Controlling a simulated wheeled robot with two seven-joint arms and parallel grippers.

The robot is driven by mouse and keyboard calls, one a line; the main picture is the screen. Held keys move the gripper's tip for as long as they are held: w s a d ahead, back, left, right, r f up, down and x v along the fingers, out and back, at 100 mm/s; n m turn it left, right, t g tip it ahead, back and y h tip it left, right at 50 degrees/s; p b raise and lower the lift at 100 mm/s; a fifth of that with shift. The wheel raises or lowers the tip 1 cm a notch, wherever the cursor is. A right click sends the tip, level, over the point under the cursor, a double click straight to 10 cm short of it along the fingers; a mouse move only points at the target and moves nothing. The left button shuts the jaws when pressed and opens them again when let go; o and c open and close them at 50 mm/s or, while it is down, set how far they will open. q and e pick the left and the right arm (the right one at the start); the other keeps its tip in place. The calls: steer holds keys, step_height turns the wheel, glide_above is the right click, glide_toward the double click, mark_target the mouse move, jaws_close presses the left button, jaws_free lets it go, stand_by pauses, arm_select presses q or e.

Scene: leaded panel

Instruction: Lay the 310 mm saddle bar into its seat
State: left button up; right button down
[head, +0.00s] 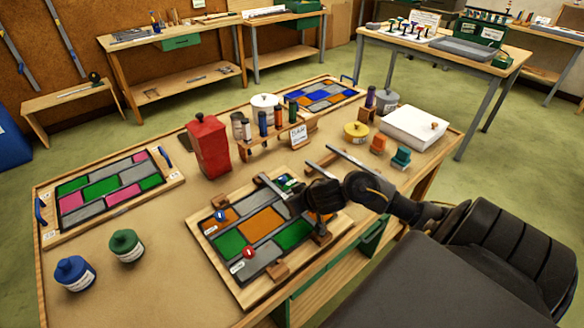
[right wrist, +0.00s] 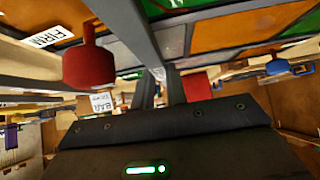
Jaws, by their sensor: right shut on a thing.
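The panel (head: 232,243) with orange, green and grey panes lies in its wooden frame (head: 206,253) at the front of the bench. My right gripper (head: 293,206) reaches in from the right, low over the panel's far right part. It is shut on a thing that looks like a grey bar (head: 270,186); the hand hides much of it. My left gripper is not in view.
Red canister (head: 208,146), bottle rack (head: 262,140) and white box (head: 413,127) stand behind. Knobs, one red (head: 249,253), rise from the panel.

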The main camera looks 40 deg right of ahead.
steer(key=shift+f+b, duration=0.3)
steer(key=shift+f, duration=0.05)
steer(key=c, duration=1.4)
jaws_free()
steer(key=shift+o, duration=0.3)
steer(key=shift+f, duration=0.1)
steer(key=p+v, duration=0.4)
steer(key=v, duration=0.7)
